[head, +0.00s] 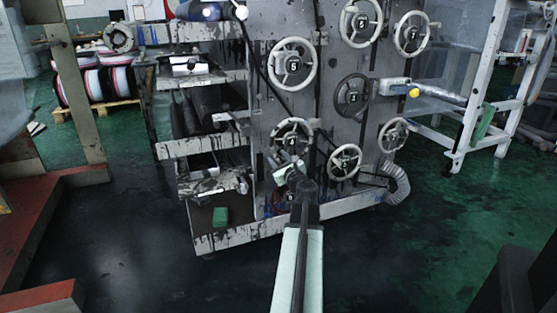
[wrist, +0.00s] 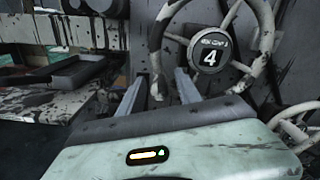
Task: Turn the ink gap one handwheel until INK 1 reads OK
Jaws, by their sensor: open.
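A pale, ink-stained handwheel (wrist: 209,52) fills the upper middle of the wrist view. Its round black hub plate carries a large 4 and small lettering that seems to read INK GAP 1. In the head view it appears to be the wheel (head: 291,138) just above my gripper (head: 290,168). My gripper (wrist: 158,88) is open, with its two grey fingers apart in the wrist view. No INK 1 reading can be made out.
Several other handwheels surround this one, with a smaller wheel (head: 345,161) close at its lower right. Shelves with rollers and trays (head: 207,166) stand left of the panel. A pale frame (head: 486,90) stands at the right. The dark green floor (head: 428,230) is clear at right front.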

